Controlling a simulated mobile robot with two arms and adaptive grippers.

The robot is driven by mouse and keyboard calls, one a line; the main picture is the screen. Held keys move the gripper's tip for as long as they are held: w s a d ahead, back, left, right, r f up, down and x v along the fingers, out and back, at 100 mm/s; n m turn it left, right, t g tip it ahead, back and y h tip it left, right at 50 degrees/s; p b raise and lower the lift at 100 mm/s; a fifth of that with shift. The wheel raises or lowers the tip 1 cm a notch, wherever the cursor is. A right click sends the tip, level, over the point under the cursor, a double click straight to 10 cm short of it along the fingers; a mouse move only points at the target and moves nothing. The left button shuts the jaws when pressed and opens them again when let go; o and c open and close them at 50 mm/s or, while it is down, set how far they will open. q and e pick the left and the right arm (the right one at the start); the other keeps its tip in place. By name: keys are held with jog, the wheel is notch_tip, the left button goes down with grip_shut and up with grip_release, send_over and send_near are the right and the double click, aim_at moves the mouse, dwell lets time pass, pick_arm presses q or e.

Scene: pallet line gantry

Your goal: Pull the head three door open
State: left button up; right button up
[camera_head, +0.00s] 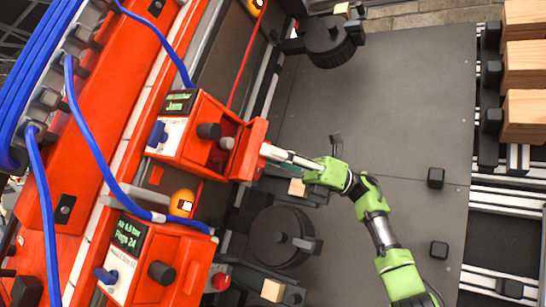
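An orange head box (178,140) with a lit label, a blue switch and a black knob (208,131) is left of centre. An orange door-like panel (249,150) is on its right side and seems to stand out at an angle from the box. No number is readable, so I cannot tell for certain that this is head three. My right gripper (268,152), on a green arm, reaches in from the lower right. Its pale fingertips are at the panel's right edge, touching or very close. Whether they grip it is too small to tell. My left gripper is not in view.
Black round parts (278,237) and (330,42) stand beside the dark plate (410,120). Blue hoses (88,135) cross the left side. Wooden blocks (524,65) are at the upper right.

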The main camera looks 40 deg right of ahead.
jog(key=v, duration=1.2)
jog(key=shift+s+r, duration=0.1)
